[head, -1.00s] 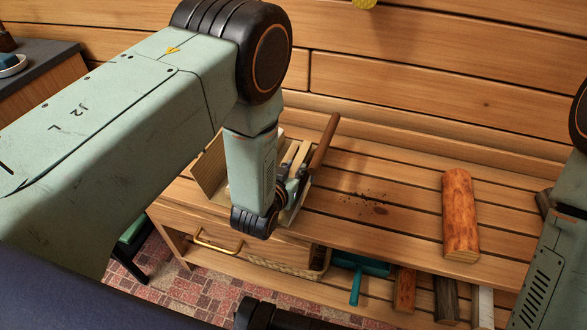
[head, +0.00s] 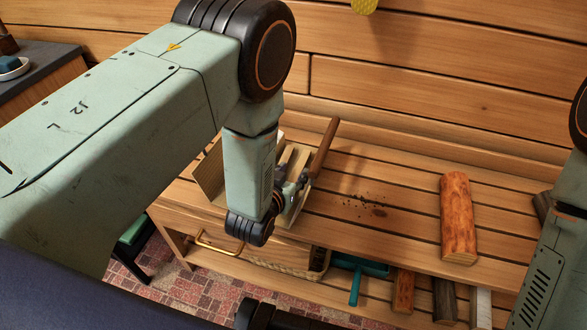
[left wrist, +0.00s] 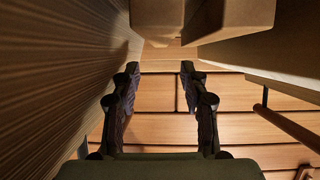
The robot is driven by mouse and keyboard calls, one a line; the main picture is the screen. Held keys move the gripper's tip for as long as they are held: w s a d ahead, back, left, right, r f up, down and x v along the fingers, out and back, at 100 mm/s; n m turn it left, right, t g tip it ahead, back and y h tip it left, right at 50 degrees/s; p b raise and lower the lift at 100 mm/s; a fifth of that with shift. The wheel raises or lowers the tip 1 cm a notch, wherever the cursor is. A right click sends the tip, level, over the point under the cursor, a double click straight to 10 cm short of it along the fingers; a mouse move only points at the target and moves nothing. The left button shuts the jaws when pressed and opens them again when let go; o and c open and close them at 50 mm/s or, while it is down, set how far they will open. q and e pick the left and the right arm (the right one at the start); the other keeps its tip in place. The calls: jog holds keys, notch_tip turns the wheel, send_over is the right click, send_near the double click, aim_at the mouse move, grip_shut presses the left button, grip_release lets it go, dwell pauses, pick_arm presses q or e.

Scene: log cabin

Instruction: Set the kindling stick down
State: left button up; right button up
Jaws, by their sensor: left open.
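An open wooden box (head: 209,178) stands on the left part of the wooden bench. Pale squared sticks (head: 289,160) lie in it; I cannot tell which one is the task's kindling stick. My left gripper (head: 287,200) is at the box, partly hidden behind my own wrist. In the left wrist view the left gripper (left wrist: 155,95) has its fingers apart with nothing between them. Pale stick ends (left wrist: 230,20) show just above the fingertips in that view, and a ribbed wall runs along the left. My right gripper is out of view.
A brown round handle (head: 324,146) leans up at the box's right side. Dark crumbs (head: 366,203) and a reddish log (head: 458,215) lie on the bench (head: 405,235), with bare planks between.

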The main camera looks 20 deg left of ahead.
pick_arm(q)
jog(key=p+v, duration=0.1)
jog(key=v, duration=0.2)
jog(key=p+v, duration=0.1)
jog(key=v, duration=0.3)
jog(key=p+v, duration=0.1)
jog(key=v, duration=0.2)
jog(key=shift+s+a+f, duration=0.2)
jog(key=shift+s, duration=0.05)
jog(key=s+a+f+n+g+y, duration=0.1)
jog(key=s+a+f+g, duration=0.15)
jog(key=s, duration=0.25)
jog(key=s+a+f+g+y, duration=0.1)
jog(key=s+a+f+g, duration=0.1)
jog(key=s+f+g, duration=0.15)
jog(key=s+a+f+g+h, duration=0.1)
jog(key=s+g, duration=0.6)
jog(key=s, duration=1.1)
jog(key=shift+a+f, duration=0.55)
jog(key=shift+a, duration=0.05)
